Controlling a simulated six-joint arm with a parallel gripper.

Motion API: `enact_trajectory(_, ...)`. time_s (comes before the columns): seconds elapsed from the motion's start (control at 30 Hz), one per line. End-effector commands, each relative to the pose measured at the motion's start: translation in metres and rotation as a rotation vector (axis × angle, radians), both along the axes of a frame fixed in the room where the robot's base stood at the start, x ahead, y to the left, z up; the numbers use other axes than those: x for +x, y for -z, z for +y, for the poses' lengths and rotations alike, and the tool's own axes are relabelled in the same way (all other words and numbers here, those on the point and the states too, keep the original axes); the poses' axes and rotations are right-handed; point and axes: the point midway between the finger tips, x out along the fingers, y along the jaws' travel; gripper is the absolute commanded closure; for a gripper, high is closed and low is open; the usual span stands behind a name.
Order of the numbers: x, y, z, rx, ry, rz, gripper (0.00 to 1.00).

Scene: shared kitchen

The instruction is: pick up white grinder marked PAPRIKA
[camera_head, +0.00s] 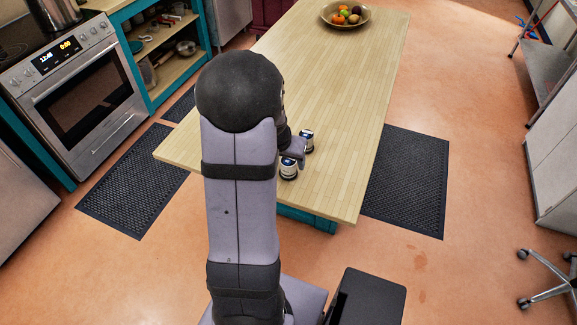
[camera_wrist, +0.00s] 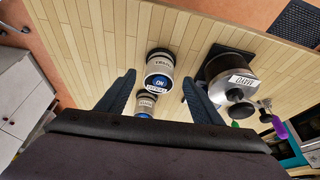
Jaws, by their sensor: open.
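Two small white grinders with dark tops or bases stand on the wooden table. My gripper is open, with nothing held. In the head view my arm hides its fingers.
In the wrist view a dark and silver labelled container (camera_wrist: 228,78) stands close to the right finger, with a purple item (camera_wrist: 280,130) farther right. A fruit bowl (camera_head: 345,14) sits at the table's far end. The table (camera_head: 345,85) between is clear.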

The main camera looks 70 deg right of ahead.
Motion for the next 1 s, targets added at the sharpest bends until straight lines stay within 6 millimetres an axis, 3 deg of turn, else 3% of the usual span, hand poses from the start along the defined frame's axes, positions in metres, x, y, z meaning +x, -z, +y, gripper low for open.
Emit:
enact_trajectory(0.3,-0.001,0.032,-0.013,0.001,0.001,0.001,0.4)
enact_trajectory(0.67,-0.001,0.037,-0.015,0.0,0.001,0.0,0.4)
enact_trajectory(0.9,-0.001,0.037,-0.015,0.0,0.0,0.0,0.93)
enact_trajectory(1.0,-0.001,0.036,-0.015,-0.002,0.0,0.0,0.93)
